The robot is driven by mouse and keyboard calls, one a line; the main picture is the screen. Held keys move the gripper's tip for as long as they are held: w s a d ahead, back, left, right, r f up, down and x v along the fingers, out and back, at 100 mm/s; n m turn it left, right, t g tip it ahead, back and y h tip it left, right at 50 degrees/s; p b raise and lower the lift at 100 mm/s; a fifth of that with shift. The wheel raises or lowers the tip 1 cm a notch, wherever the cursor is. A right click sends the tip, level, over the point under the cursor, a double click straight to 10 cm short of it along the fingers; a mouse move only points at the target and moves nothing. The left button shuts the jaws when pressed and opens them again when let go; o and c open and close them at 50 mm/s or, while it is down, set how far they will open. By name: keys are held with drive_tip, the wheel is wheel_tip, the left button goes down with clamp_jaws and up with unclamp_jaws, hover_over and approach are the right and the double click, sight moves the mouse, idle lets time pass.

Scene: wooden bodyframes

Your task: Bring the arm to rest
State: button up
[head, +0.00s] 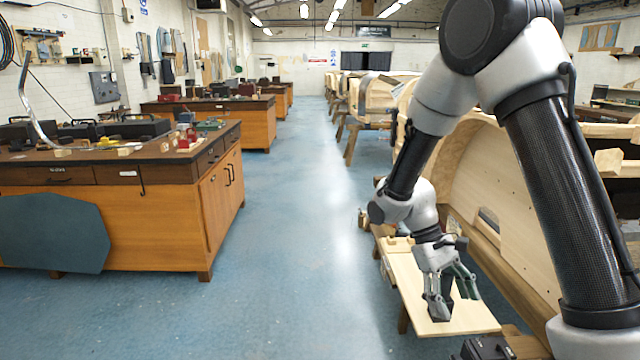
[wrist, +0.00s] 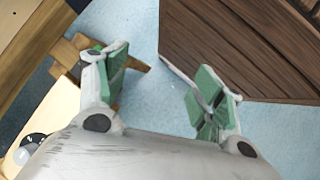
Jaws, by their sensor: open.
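My gripper (head: 452,290) hangs at the end of my bent arm on the right of the head view, fingers pointing down, over a light wooden bench top. In the wrist view my gripper (wrist: 160,95) has its two green-padded fingers well apart. Blue floor shows between them and nothing is held. In the head view I cannot tell how high the fingertips are above the bench top.
The bench top (head: 408,290) stands beside a curved wooden bodyframe (head: 500,190) on the right. A wooden workbench (head: 150,222) with tools on it stands on the left. The blue floor aisle (head: 295,200) between them is clear. Dark brown boards (wrist: 245,50) show in the wrist view.

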drive_tip(key=s+d+r+m+t+y, duration=0.2)
drive_tip(key=s+r+t, duration=0.3)
drive_tip(key=r, duration=0.6)
drive_tip(key=s+d+r+m+t+y, duration=0.2)
drive_tip(key=s+d+r+t, duration=0.3)
drive_tip(key=s+r, duration=0.3)
wheel_tip(320, 180, up, 4)
drive_tip(key=shift+s+d+f+m, duration=0.1)
drive_tip(key=shift+s+d+m, duration=0.1)
drive_tip(key=shift+m, duration=0.1)
drive_tip(key=shift+c, duration=0.4)
